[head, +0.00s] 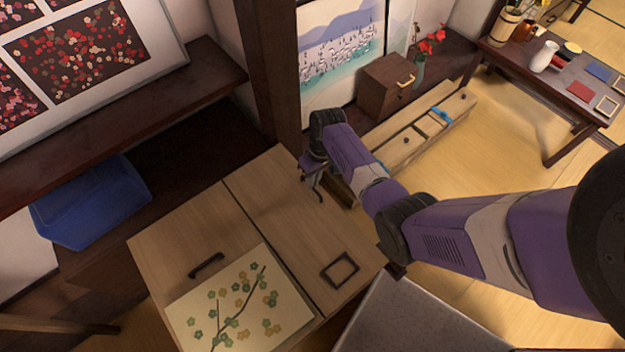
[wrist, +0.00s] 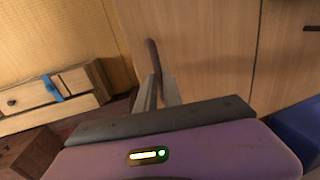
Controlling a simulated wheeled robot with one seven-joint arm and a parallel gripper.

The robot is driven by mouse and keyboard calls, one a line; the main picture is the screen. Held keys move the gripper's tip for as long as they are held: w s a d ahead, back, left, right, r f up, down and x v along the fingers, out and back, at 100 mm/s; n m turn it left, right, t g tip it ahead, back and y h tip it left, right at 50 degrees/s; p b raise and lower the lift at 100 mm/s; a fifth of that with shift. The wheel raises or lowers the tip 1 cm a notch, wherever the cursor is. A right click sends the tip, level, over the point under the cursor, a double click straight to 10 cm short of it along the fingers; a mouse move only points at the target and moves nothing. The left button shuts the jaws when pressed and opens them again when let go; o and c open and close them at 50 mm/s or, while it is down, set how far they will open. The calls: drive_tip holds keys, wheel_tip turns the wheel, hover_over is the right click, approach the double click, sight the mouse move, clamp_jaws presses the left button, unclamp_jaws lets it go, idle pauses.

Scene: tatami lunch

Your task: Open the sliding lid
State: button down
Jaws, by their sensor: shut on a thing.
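The light wooden chest has a top of two panels that meet along a seam. The right panel, which looks like the sliding lid (head: 268,205), also fills much of the wrist view (wrist: 195,45). My gripper (head: 316,188) is at this panel's far right edge. In the wrist view, my gripper (wrist: 158,92) is shut on a dark upright handle (wrist: 153,62) that stands against the panel. The left panel (head: 180,232) carries its own dark handle (head: 207,265).
A blossom picture (head: 215,297) covers the front of the left panel, and a small dark square frame (head: 340,270) is on the right panel. A blue bin (head: 90,202) sits left. A long wooden box with blue straps (head: 425,130) lies beyond my arm.

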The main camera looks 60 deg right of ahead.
idle(0.3)
drive_tip(key=s+d+b, duration=0.2)
drive_tip(key=d+b, duration=0.1)
drive_tip(key=d, duration=0.7)
drive_tip(key=s+d+b, duration=0.3)
drive_tip(key=d, duration=0.6)
drive_tip(key=shift+s+d, duration=0.35)
drive_tip(key=c, duration=1.5)
unclamp_jaws()
drive_tip(key=r, duration=0.2)
drive_tip(key=d+r, duration=0.1)
drive_tip(key=r, duration=0.2)
drive_tip(key=r+p, duration=0.1)
drive_tip(key=r, duration=0.1)
drive_tip(key=shift+s+d+r, duration=0.2)
drive_tip(key=shift+r, duration=0.1)
